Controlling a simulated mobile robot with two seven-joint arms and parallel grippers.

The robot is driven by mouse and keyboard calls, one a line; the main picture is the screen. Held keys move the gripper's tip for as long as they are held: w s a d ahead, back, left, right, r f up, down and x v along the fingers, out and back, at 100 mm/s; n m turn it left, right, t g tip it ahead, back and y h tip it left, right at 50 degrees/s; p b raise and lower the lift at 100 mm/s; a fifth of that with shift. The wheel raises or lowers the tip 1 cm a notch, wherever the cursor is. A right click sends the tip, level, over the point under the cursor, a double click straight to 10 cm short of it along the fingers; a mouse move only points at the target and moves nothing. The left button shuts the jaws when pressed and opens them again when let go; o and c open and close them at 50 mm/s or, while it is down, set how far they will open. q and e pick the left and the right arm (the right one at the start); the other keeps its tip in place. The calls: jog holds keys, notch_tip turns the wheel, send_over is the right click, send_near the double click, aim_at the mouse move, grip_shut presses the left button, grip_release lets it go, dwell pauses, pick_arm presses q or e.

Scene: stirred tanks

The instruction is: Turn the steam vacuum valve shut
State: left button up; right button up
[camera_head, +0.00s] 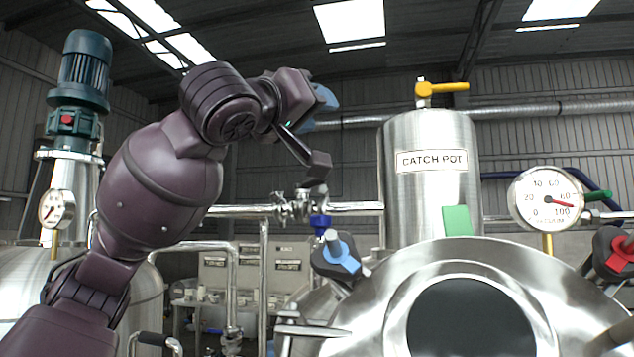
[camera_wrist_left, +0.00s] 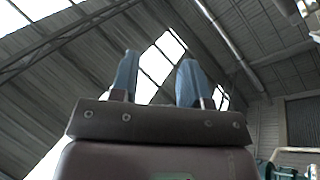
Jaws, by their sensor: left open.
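My left arm comes in from the left, and its gripper (camera_head: 324,97) is raised in front of the far wall, left of the catch pot (camera_head: 432,200). In the left wrist view the gripper (camera_wrist_left: 157,78) shows two blue fingers spread apart, empty and pointing at the roof. No readable label marks the steam vacuum valve, so I cannot tell which one it is. Visible candidates are a yellow handle (camera_head: 448,87) on the catch pot, a blue-handled valve (camera_head: 342,257), a small blue pipe valve (camera_head: 320,222) and a red-handled valve (camera_head: 622,252). My right gripper is out of view.
A vacuum gauge (camera_head: 547,199) stands at right, its needle near 100. A polished tank lid with a dark round window (camera_head: 472,318) fills the lower right. A motor (camera_head: 80,80) and smaller gauge (camera_head: 56,208) stand at left. A horizontal pipe (camera_head: 240,211) runs behind my arm.

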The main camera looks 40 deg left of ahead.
aim_at(313, 180)
pick_arm(q)
jog(key=a+f+n+g+y, duration=0.45)
jog(key=f+n+g, duration=0.2)
jog(key=n, duration=0.85)
jog(key=shift+t, duration=0.25)
jog(key=x, duration=0.2)
jog(key=p+x, duration=0.1)
jog(key=x, duration=0.2)
jog(key=p+x, duration=0.1)
jog(key=x, duration=0.2)
jog(key=shift+d+f, duration=0.1)
jog(key=shift+f, duration=0.3)
jog(key=shift+x, duration=0.8)
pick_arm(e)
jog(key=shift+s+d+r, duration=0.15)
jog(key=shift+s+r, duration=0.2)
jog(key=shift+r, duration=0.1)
pick_arm(q)
jog(key=shift+f, duration=0.1)
grip_shut()
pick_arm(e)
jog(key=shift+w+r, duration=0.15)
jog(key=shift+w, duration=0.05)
